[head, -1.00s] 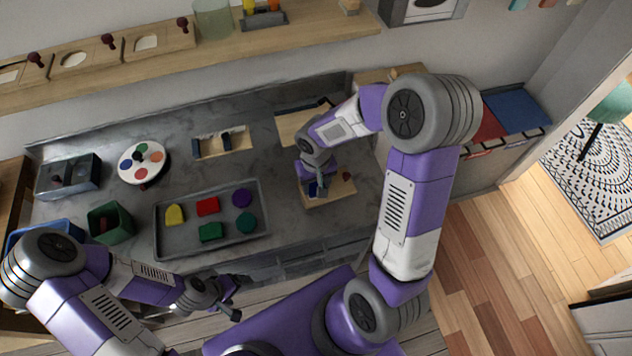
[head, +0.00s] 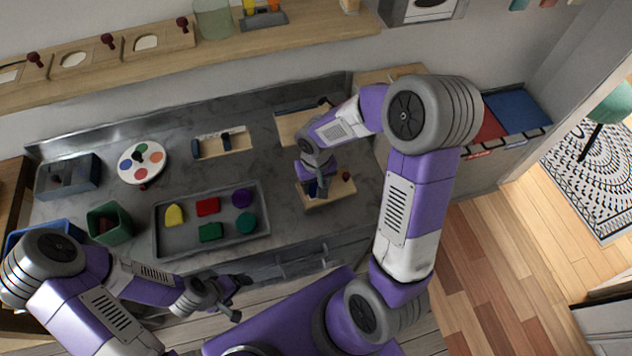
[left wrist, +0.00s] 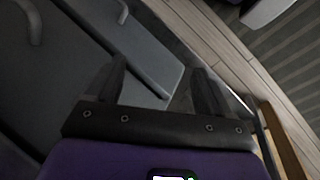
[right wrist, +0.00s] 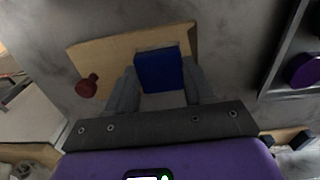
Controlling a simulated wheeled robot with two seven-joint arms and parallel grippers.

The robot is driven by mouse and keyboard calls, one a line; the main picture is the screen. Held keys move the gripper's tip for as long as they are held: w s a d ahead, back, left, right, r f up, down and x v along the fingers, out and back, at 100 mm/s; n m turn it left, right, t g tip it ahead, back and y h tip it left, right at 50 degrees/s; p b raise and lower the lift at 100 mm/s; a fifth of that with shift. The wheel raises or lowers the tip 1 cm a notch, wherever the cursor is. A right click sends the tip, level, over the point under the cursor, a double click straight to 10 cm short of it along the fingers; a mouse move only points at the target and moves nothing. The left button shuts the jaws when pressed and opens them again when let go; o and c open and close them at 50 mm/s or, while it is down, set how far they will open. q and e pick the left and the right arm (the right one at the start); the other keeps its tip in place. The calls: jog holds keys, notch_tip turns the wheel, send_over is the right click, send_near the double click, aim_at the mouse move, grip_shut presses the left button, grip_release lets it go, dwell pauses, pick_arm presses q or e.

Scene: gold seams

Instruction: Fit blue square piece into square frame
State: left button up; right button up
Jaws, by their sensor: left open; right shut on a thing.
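The blue square piece (right wrist: 160,70) is between the fingers of my right gripper (right wrist: 162,88) in the right wrist view. That gripper is shut on it. The wooden board with the square frame (right wrist: 105,58) lies under the piece, with a dark red knob (right wrist: 88,86) at its left. I cannot tell whether the piece sits in the opening or just above it. In the head view the board (head: 340,189) is at the counter's front right, and my right gripper (head: 317,184) hides part of it. My left gripper (head: 235,297) is open and empty in front of the counter.
A grey tray (head: 161,246) with several coloured pieces lies left of the board. A round disc with coloured spots (head: 142,162), a green bin (head: 108,221) and a grey box (head: 68,177) stand further left. Two other wooden boards (head: 238,143) (head: 291,126) lie behind.

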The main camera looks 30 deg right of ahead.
jog(key=shift+f+b, duration=0.45)
dwell(0.3)
jog(key=o, duration=1.2)
jog(key=shift+c, duration=0.2)
jog(key=shift+r+p, duration=2.7)
jog(key=shift+r, duration=0.85)
jog(key=shift+f, duration=0.1)
